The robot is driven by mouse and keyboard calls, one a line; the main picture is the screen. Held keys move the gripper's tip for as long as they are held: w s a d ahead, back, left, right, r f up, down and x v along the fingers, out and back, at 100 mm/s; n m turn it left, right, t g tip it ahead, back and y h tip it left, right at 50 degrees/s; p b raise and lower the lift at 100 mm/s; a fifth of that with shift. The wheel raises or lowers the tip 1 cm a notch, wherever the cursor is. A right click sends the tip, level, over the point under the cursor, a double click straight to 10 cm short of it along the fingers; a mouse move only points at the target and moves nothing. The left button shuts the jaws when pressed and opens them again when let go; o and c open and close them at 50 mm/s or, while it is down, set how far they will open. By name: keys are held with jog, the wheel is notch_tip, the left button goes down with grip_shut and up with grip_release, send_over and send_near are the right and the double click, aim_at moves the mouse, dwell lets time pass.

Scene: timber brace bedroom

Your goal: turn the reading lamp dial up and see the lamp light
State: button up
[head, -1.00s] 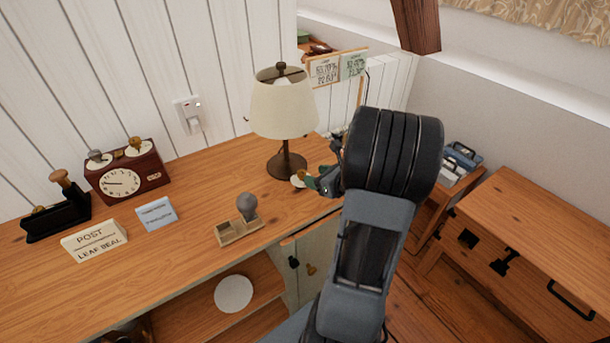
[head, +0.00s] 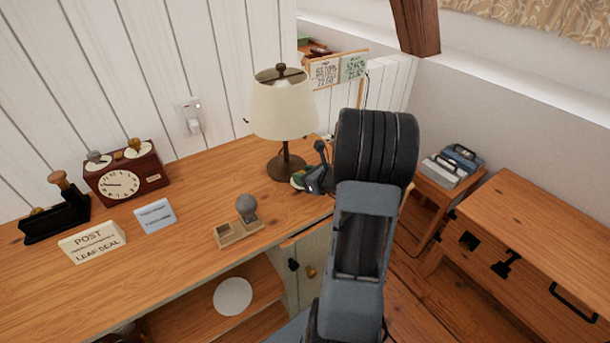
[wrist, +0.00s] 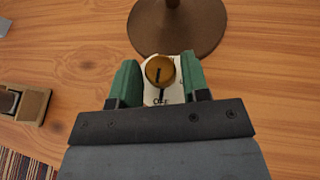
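The reading lamp (head: 284,105) stands on the wooden desk with a cream shade and a dark round base. Its shade shows no clear glow. In the wrist view the lamp base (wrist: 178,27) is just beyond the dial (wrist: 160,70), a brass-coloured knob with a dark pointer line. The dial sits on a small white plate (wrist: 152,98) with partly hidden lettering that looks like "OFF". My gripper (wrist: 160,80) has its green fingers on either side of the dial, with gaps visible, so it is open. In the head view my gripper (head: 308,180) is beside the lamp base and hides the dial.
A wall switch (head: 189,117) is behind. A wooden chest (head: 530,235) stands at right.

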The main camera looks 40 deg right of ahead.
jog(key=c, duration=0.6)
jog(key=shift+d+n+y, duration=0.1)
jog(key=shift+n+y, duration=0.2)
jog(key=n+g+y+p, duration=0.1)
jog(key=n+y+p, duration=0.1)
jog(key=n+y, duration=0.1)
jog(key=n+g+y+p, duration=0.1)
jog(key=y, duration=0.1)
jog(key=shift+w+d+r+n+g, duration=0.1)
jog(key=shift+w+d+n+g, duration=0.05)
jog(key=shift+d+n+g, duration=0.2)
jog(key=n+g+y+p, duration=0.1)
jog(key=n+g+y, duration=0.3)
jog(key=n+g, duration=0.1)
jog(key=shift+w+n+p, duration=0.2)
jog(key=shift+n+p, duration=0.05)
jog(key=shift+p, duration=0.1)
jog(key=n+g, duration=0.1)
jog(key=g, duration=0.1)
jog(key=n+g+y, duration=0.1)
jog(key=n+g, duration=0.1)
jog(key=shift+w+n, duration=0.2)
jog(key=shift+n, duration=0.1)
jog(key=shift+w+n+g, duration=0.15)
jog(key=shift+n+g, duration=1.35)
jog(key=shift+g, duration=0.15)
jog(key=shift+n+g, duration=0.3)
jog(key=shift+g, duration=0.1)
